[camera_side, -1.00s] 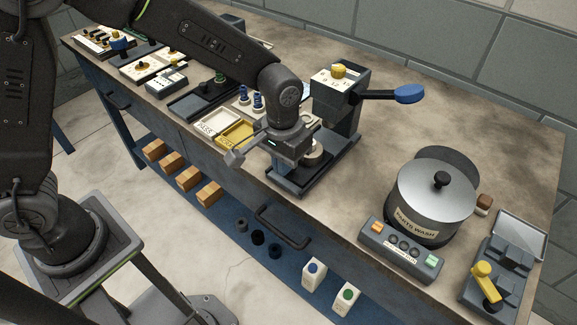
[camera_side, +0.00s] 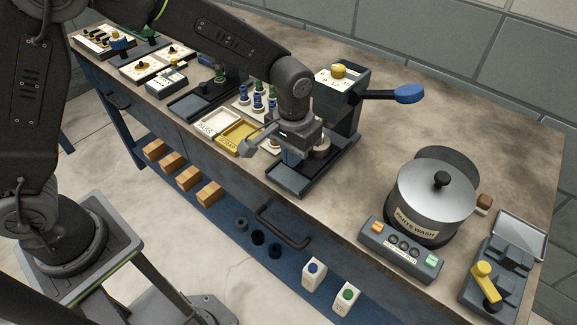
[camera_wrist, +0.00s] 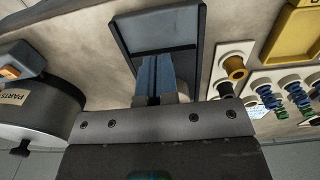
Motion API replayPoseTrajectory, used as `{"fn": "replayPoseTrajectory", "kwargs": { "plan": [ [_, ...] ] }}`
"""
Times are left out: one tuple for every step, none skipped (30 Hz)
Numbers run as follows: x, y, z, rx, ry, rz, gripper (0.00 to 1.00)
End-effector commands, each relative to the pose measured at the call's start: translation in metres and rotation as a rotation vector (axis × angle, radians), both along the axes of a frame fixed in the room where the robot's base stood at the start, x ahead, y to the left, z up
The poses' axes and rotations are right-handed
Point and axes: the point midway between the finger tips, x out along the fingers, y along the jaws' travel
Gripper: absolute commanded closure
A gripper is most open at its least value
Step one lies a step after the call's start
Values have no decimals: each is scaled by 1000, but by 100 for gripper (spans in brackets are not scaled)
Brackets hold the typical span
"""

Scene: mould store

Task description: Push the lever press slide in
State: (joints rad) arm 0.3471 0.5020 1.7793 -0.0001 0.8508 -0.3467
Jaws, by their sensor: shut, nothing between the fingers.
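The lever press (camera_side: 338,98) stands at the middle back of the bench, with a blue-knobbed lever (camera_side: 408,94) reaching to the right. Its dark slide bed (camera_side: 292,180) runs towards the front edge of the bench. A pale round piece (camera_side: 321,151) sits at the press, partly hidden by my gripper. My gripper (camera_side: 291,158) is shut and empty, low over the bed in front of the press. In the wrist view its closed blue-grey fingers (camera_wrist: 155,78) overlap the near end of a dark rimmed bed (camera_wrist: 160,30). Contact with the slide cannot be told.
A parts washer (camera_side: 425,200) stands at right, beside a yellow-handled device (camera_side: 487,280). The bench behind the washer is clear.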

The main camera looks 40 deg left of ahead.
Motion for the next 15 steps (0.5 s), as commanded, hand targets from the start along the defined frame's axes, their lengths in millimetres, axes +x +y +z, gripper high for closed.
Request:
{"fn": "replayPoseTrajectory", "kwargs": {
  "plan": [
    [-3,0,-8,7,21,-5,100],
    [-1,0,-8,7,21,-5,100],
    [1,0,-8,7,20,-5,100],
    [2,0,-8,7,20,-5,100],
    [3,0,-8,7,21,-5,100],
    [5,0,-8,7,20,-5,100],
    [6,0,-8,7,20,-5,100],
    [6,0,-8,7,20,-5,100],
    [7,0,-8,7,20,-5,100],
    [7,0,-8,7,20,-5,100],
    [7,0,-8,7,20,-5,100],
    [7,0,-8,7,20,-5,100],
    [7,0,-8,7,20,-5,100],
    [7,0,-8,7,20,-5,100],
    [7,0,-8,7,20,-5,100]
  ]
}}
